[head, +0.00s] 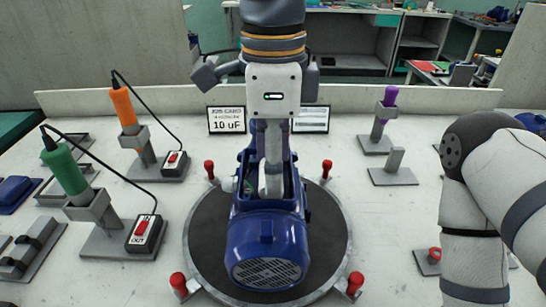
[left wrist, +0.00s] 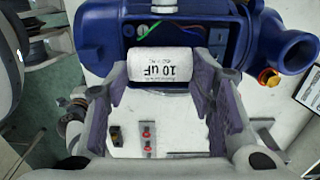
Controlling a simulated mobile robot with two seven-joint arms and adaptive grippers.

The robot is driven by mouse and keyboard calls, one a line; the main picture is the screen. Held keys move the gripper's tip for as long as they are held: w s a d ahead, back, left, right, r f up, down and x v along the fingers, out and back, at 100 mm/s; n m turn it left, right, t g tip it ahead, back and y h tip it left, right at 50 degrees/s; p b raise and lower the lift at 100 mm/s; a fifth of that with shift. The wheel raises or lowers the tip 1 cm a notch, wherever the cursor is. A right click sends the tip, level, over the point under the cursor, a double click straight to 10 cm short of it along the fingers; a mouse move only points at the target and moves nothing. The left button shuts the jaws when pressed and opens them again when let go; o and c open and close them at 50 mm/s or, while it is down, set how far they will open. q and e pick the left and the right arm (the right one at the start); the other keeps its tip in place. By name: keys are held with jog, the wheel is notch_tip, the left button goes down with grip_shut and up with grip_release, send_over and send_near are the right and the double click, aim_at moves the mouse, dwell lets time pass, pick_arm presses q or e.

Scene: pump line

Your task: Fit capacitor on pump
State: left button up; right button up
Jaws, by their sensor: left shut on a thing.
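The blue pump (head: 266,240) sits on a dark round turntable with its open terminal box facing up. My left gripper (head: 271,175) reaches down into the open box. In the left wrist view, its two fingers are shut on the white capacitor (left wrist: 163,68), marked 10 uF, holding it by its ends. The capacitor lies crosswise at the edge of the box of the pump (left wrist: 92,35), where coloured wires show. I cannot tell whether it touches its seat. In the head view the fingers and box walls hide it. My right arm shows at the right; its gripper is out of view.
A job card (head: 228,121) reading 10 uF stands behind the pump. Red-knobbed clamps (head: 327,168) ring the turntable (head: 335,240). Orange (head: 124,105) and green (head: 64,166) corded tools stand left, a purple-handled tool (head: 390,96) right.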

pick_arm(q)
jog(key=shift+f, duration=0.25)
jog(key=o, duration=1.2)
jog(key=shift+r, duration=3)
notch_tip(320, 180, up, 12)
jog(key=shift+w, duration=0.1)
